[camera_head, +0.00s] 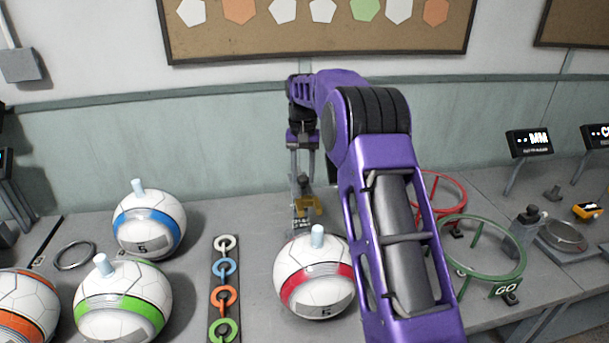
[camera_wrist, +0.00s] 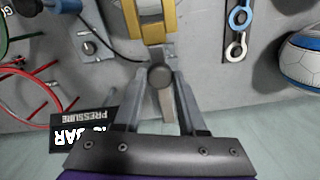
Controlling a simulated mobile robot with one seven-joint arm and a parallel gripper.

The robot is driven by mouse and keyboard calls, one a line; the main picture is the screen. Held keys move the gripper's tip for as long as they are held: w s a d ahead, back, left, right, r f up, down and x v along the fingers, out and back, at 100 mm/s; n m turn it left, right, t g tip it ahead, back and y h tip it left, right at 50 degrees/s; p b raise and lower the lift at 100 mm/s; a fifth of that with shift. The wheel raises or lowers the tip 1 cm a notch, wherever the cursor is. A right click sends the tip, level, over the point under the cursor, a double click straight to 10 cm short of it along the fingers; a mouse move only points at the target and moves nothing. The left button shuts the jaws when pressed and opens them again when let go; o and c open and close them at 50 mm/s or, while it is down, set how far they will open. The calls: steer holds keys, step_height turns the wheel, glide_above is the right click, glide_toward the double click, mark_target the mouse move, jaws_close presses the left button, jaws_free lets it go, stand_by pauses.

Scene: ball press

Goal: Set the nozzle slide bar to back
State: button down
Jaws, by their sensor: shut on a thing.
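My gripper (camera_head: 303,178) reaches down behind the red-banded ball in the head view, at a yellow and grey fixture (camera_head: 307,207) that is partly hidden by my arm and the ball. In the wrist view, my gripper's fingers (camera_wrist: 160,82) are closed on a round dark knob (camera_wrist: 160,74). The knob sits at a grey bar (camera_wrist: 167,107) that runs between the fingers, apparently the nozzle slide bar. The yellow fixture (camera_wrist: 154,28) is just above the knob in that view. I cannot read the bar's position from any mark.
Red-banded (camera_head: 316,273), blue-banded (camera_head: 149,222) and green-banded (camera_head: 122,300) balls stand on the bench. A strip of colored rings (camera_head: 224,270) lies between them. A green ring stand (camera_head: 484,250) is at right. A pressure display (camera_wrist: 84,130) stands close left of my fingers in the wrist view.

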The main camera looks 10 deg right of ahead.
mark_target(303, 177)
steer(key=shift+w+r, duration=0.15)
steer(key=shift+w, duration=0.05)
steer(key=shift+c, duration=2.3)
jaws_free()
step_height(303, 177, up, 12)
steer(key=shift+s, duration=0.1)
